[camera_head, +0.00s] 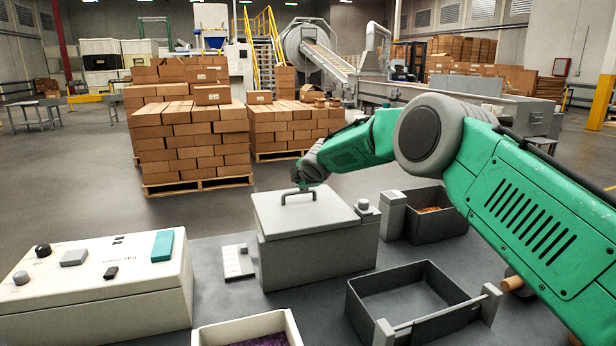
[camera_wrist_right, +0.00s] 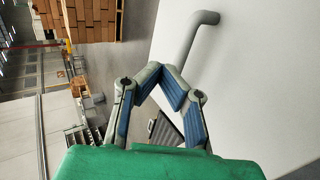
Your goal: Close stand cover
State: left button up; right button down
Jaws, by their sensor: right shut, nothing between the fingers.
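The stand (camera_head: 318,258) is a grey box in the middle of the table. Its light cover (camera_head: 325,215) lies over the top, nearly flat; I cannot tell whether a small gap remains under its edge. A grey bar handle (camera_head: 298,194) stands on the cover. My right gripper (camera_head: 301,184) is at the far side of the handle, partly hidden by it. In the right wrist view, its fingers (camera_wrist_right: 163,72) are shut and empty, beside the handle (camera_wrist_right: 187,38) and the pale cover (camera_wrist_right: 245,90). Whether they touch is unclear. My left gripper is not in view.
A control box (camera_head: 95,275) with buttons stands at left. An open dark tray (camera_head: 435,325) lies at front right, a dark bin (camera_head: 440,228) behind it. A white bin (camera_head: 205,335) is at the front edge. My right arm spans the right side.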

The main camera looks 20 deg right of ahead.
jog(key=v, duration=0.8)
jog(key=shift+d, duration=0.15)
